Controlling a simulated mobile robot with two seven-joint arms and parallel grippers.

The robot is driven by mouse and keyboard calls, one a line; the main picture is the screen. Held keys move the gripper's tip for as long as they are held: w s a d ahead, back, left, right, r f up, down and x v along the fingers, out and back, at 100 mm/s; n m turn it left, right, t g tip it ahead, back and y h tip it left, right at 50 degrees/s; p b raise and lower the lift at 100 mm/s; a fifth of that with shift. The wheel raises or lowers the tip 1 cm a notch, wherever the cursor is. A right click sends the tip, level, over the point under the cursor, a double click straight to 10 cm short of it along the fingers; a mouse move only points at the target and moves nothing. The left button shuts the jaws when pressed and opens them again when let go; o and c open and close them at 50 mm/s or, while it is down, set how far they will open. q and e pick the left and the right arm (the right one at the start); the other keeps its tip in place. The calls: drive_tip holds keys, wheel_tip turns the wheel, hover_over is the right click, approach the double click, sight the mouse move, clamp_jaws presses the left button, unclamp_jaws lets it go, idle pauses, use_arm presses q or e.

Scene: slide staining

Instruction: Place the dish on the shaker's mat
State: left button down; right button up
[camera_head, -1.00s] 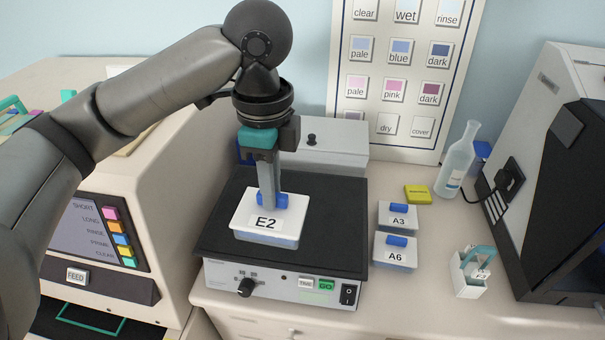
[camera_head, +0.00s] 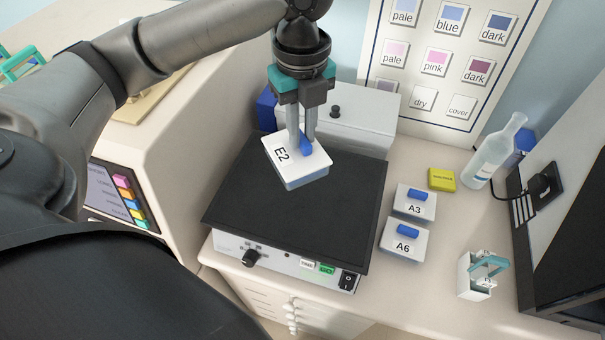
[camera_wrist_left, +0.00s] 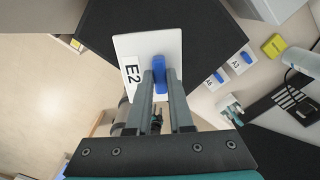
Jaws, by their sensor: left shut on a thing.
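The dish labelled E2 (camera_head: 284,166) has a white lid with a blue handle. My left gripper (camera_head: 303,140) is shut on that handle, and the dish hangs turned and slightly tilted over the back part of the shaker's black mat (camera_head: 300,215). I cannot tell whether its underside touches the mat. In the left wrist view the dish (camera_wrist_left: 135,48) sits at the fingertips of the gripper (camera_wrist_left: 160,88), with the black mat behind it. My right gripper does not show.
Dishes A3 (camera_head: 415,194) and A6 (camera_head: 393,245) stand right of the shaker. A yellow block (camera_head: 441,180), a bottle (camera_head: 496,152) and a white holder with a teal handle (camera_head: 478,284) are further right. A grey box (camera_head: 345,125) is behind the mat. The mat's front is clear.

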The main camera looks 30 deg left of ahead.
use_arm(q)
wheel_tip(320, 180, down, 12)
drive_tip(key=shift+r+b, duration=0.25)
drive_tip(key=shift+b, duration=0.15)
drive_tip(key=c, duration=0.8)
unclamp_jaws()
drive_tip(key=shift+f, duration=0.1)
wheel_tip(320, 180, up, 12)
drive_tip(key=shift+r+p, duration=0.15)
drive_tip(key=shift+p, duration=0.25)
drive_tip(key=shift+d, duration=0.1)
